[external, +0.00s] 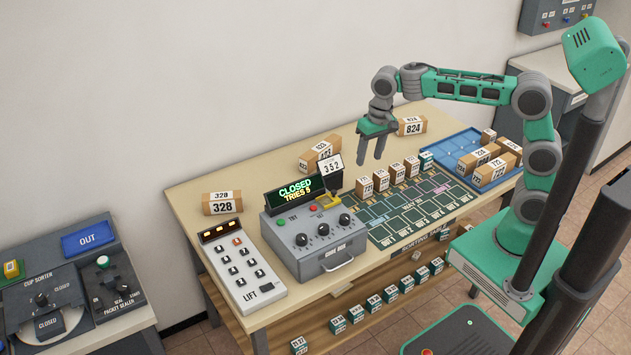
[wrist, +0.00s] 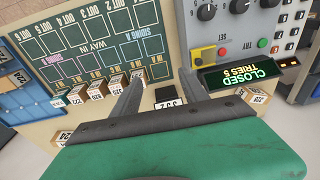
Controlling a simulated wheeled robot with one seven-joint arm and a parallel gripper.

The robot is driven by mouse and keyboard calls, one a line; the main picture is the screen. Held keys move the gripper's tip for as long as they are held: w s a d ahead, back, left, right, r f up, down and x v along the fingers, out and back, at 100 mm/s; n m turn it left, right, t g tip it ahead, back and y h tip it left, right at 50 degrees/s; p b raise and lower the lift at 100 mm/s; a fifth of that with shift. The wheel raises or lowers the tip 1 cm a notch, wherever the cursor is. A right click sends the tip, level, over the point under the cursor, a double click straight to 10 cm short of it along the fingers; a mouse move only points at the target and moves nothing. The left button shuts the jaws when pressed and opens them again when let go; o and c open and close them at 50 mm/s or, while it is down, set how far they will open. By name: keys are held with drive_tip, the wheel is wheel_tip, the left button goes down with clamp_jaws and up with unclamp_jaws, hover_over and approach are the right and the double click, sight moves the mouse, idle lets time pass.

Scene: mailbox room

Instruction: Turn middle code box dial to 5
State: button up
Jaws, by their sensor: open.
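The code box (external: 313,247) is a grey box on the table with a row of three black dials. Its middle dial (external: 323,229) sits between the other two; its setting is too small to read. The green display (external: 294,189) behind it reads "CLOSED TRIES 5". In the wrist view the code box (wrist: 232,30) is at the upper right, its dials at the top edge. My gripper (external: 369,154) is open and empty, above the table, behind and right of the code box.
A yellow part (external: 333,201) and a card reading 352 (external: 330,167) stand at the code box's back right. The lift keypad (external: 245,270) is left. The sorting board (external: 410,215), small numbered boxes and a blue tray (external: 447,148) are right.

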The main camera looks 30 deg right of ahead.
drive_tip(key=s+a+f, duration=0.1)
drive_tip(key=a+f, duration=0.1)
drive_tip(key=a, duration=0.7)
drive_tip(key=g, duration=0.1)
hover_over(324, 226)
wheel_tip(324, 226, down, 3)
drive_tip(key=shift+a+h, duration=0.1)
drive_tip(key=shift+h, duration=0.3)
drive_tip(key=shift+s+a+f, duration=0.1)
drive_tip(key=shift+s+f, duration=0.05)
drive_tip(key=shift+f, duration=0.1)
wheel_tip(324, 226, down, 7)
drive_tip(key=shift+f+p, duration=0.15)
drive_tip(key=shift+p, duration=0.75)
drive_tip(key=shift+c, duration=0.3)
clamp_jaws()
